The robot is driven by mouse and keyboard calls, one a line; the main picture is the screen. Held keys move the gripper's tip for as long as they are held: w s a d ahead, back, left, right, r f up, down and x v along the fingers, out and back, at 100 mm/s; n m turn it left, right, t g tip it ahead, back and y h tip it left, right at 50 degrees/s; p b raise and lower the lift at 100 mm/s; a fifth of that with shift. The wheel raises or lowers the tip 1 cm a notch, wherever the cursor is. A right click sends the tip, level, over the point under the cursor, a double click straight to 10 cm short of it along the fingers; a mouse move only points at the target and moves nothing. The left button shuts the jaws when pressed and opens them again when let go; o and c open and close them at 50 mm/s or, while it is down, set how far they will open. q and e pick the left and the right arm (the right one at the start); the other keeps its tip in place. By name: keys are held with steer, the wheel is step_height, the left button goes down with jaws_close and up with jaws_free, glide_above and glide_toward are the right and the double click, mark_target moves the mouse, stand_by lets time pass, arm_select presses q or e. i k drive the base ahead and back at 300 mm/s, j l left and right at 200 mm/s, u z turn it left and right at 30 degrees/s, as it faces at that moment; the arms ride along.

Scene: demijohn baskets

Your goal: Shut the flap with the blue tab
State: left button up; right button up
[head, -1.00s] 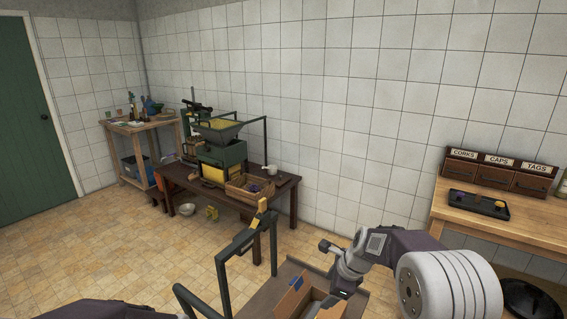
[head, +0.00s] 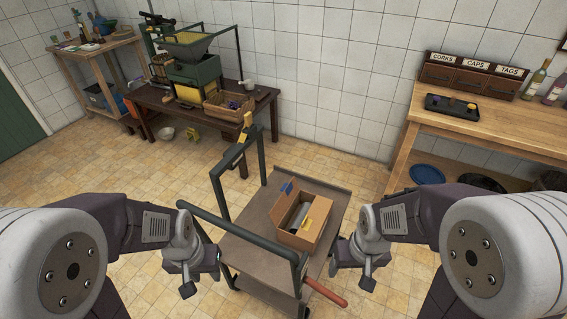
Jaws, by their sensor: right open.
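An open cardboard box (head: 301,238) stands on the cart, with a dark grey thing (head: 299,217) inside. A blue tab (head: 286,187) is at its far left end, on a flap that stands up, open. A yellow tab (head: 309,223) shows on the right side of the box opening. My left gripper (head: 204,275) is open and empty, left of the cart's near part. My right gripper (head: 351,274) is open and empty, at the cart's right side, below and right of the box. Neither touches the box.
The cart (head: 262,238) has a dark rail on its left and a red handle (head: 325,292) at its near side. A wooden bench (head: 480,133) is at the right, and a dark table (head: 160,103) with a press is behind. Tiled floor lies between them.

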mark_target(289, 190)
steer(key=i+j+z, duration=0.1)
steer(key=j+z, duration=0.15)
steer(key=j, duration=0.25)
steer(key=j+z, duration=0.3)
steer(key=j, duration=0.15)
steer(key=j+z, duration=0.25)
steer(key=j, duration=0.25)
steer(key=j+z, duration=0.25)
steer(key=j, duration=0.25)
steer(key=k+j+z, duration=0.25)
steer(key=j, duration=0.2)
steer(key=j+z, duration=0.3)
steer(key=j, duration=0.2)
steer(key=k+j+z, duration=0.1)
steer(key=j+z, duration=0.25)
steer(key=j, duration=0.3)
